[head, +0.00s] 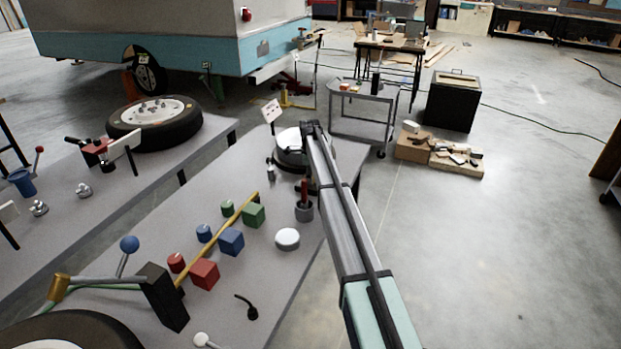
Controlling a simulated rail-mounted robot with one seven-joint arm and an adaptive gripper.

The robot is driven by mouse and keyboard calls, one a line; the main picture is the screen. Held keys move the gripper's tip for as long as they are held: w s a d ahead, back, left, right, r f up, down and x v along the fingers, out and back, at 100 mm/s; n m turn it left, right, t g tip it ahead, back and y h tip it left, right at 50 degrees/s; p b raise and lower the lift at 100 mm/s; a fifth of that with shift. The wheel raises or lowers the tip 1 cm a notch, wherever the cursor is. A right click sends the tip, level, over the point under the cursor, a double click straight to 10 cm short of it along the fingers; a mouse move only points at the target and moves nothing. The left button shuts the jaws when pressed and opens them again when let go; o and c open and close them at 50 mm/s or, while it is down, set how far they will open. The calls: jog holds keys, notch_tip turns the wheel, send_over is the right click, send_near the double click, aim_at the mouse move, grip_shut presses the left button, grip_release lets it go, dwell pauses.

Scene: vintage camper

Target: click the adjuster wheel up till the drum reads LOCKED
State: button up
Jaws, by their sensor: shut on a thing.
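A round drum with a dark side and pale top (288,143) stands near the far end of the grey bench, and the end of my arm covers its right side. My gripper (308,131) is the small dark end of the arm, at the drum's right edge. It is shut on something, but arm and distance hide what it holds. I cannot make out the adjuster wheel. A small white sign (271,111) stands behind the drum; its writing is too small to read, and no LOCKED reading is legible.
On the bench (225,185), a red-handled thing stands in a grey cup (304,211). Coloured blocks, including a blue block (231,241), flank a yellow bar (222,236). A white disc (287,239) lies nearby.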

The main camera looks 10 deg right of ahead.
jog(key=shift+f, duration=0.1)
dwell(0.4)
jog(key=o, duration=1.2)
jog(key=shift+c, duration=0.2)
notch_tip(320, 180, up, 12)
jog(key=shift+s, duration=0.3)
jog(key=shift+a, duration=0.1)
